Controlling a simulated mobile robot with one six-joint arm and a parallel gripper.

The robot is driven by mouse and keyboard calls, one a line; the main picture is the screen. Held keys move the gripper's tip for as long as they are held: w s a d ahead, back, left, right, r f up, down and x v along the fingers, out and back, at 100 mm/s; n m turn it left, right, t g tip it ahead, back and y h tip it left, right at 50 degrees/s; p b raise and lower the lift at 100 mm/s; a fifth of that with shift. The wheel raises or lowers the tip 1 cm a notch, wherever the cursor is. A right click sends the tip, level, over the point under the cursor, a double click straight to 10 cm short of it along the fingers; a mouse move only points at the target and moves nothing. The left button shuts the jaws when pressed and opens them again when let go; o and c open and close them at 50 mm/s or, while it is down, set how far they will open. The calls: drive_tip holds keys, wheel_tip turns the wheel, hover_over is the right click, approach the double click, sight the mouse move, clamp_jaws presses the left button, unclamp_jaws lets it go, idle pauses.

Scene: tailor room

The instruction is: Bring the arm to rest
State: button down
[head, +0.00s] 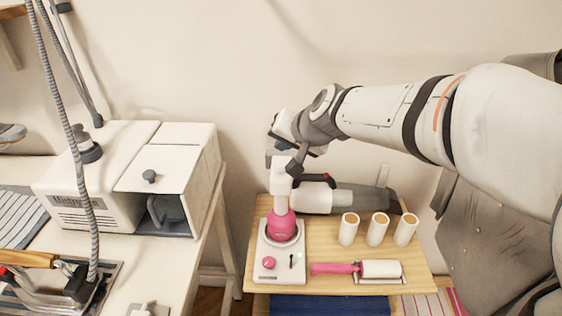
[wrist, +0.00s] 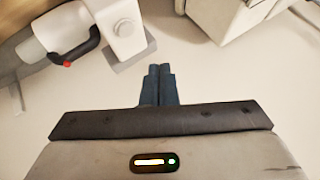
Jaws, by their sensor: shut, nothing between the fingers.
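My gripper (wrist: 160,72) shows in the wrist view with its two dark fingers together, shut and empty. Only a pale surface lies behind the fingertips. In the head view my arm reaches in from the right and bends down at the wrist, above the left part of a small wooden table (head: 420,272). The fingers are too small and turned away to make out clearly there. A white and pink device (head: 282,222) stands on a white base just below my wrist. I cannot tell how large the gap between them is.
A handheld vacuum (head: 350,199), also in the wrist view (wrist: 68,27), lies behind three white rolls (head: 377,229). A pink-handled lint roller (head: 381,268) lies in front. A white machine (head: 125,178) stands on the left table beside a grey hose (head: 82,190). Bare wall lies behind.

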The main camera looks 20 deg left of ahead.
drive_tip(key=shift+r+p, duration=0.4)
drive_tip(key=shift+r, duration=0.45)
drive_tip(key=s+d+f+g+h, duration=0.1)
drive_tip(key=s+d+f+h, duration=0.1)
drive_tip(key=s+d, duration=0.4)
drive_tip(key=s+d+f+g+h+p, duration=0.1)
drive_tip(key=s+d, duration=0.5)
drive_tip(key=d, duration=0.8)
drive_tip(key=s+d+f+g+h, duration=0.1)
drive_tip(key=s+d+f+h, duration=0.2)
drive_tip(key=s+d, duration=0.3)
drive_tip(key=d+h, duration=0.1)
drive_tip(key=d, duration=0.3)
drive_tip(key=shift+s+d+f+m+p, duration=0.2)
drive_tip(key=shift+s+f+m+p, duration=0.05)
drive_tip(key=shift+f+m+p, duration=0.15)
